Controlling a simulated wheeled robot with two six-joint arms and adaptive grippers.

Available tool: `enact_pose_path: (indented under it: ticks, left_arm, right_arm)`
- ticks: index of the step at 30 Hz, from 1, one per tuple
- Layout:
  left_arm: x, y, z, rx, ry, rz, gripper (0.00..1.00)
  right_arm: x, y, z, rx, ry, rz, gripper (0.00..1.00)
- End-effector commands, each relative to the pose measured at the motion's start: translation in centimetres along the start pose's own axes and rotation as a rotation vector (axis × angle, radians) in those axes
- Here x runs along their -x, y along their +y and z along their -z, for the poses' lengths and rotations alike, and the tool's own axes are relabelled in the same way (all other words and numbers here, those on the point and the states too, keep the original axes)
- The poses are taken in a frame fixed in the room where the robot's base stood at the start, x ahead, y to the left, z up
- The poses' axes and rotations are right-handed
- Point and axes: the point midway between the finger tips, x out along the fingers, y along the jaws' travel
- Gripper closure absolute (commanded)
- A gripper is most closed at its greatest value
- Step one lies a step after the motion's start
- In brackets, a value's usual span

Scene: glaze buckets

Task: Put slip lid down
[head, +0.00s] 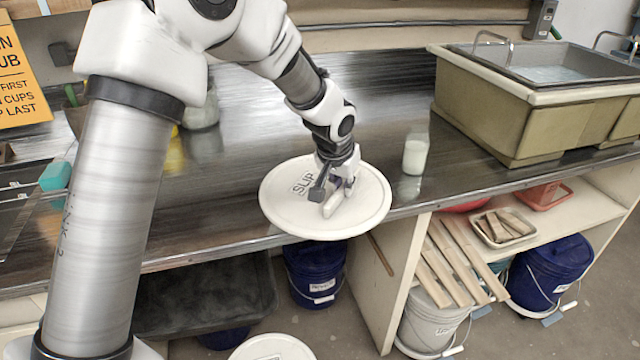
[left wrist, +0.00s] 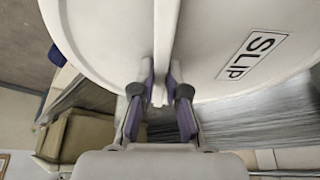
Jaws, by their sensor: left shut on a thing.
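The slip lid (head: 285,217) is a round white disc with a black-on-white "SLIP" label and a raised bar handle across its middle. My left gripper (head: 338,192) is shut on that handle, with the arm reaching in from the upper left. In the head view the lid appears at the front edge of the dark metal counter (head: 240,150), partly overhanging it; I cannot tell whether it touches the counter. In the left wrist view the fingers (left wrist: 160,95) pinch the handle from both sides, and the lid (left wrist: 110,40) fills the upper part. My right gripper is not in view.
A sink tub (head: 510,115) stands at the right of the counter. A small white cup (head: 415,155) stands right of the lid. Below are a blue bucket (head: 316,278), another white lid (head: 273,348), and a shelf with a tray of wood pieces (head: 502,227). The counter behind the lid is mostly clear.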

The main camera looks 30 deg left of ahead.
Motion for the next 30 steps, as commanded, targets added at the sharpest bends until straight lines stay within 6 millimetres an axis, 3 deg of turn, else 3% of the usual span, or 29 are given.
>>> enact_pose_path:
  ticks: [5,19,23,30]
  left_arm:
    - [-0.9,-1.4,1.8,0.003,0.001,-0.002,1.0]
    - [-6.0,-8.7,10.5,0.003,0.001,0.002,1.0]
    - [-6.8,-9.4,11.2,0.0,0.0,0.0,1.0]
    - [-9.8,-9.3,9.9,0.0,0.0,0.001,1.0]
  right_arm:
    - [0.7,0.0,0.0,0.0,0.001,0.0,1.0]
    - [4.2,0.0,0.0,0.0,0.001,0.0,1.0]
    - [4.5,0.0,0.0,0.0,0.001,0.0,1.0]
    - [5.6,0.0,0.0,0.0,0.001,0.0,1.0]
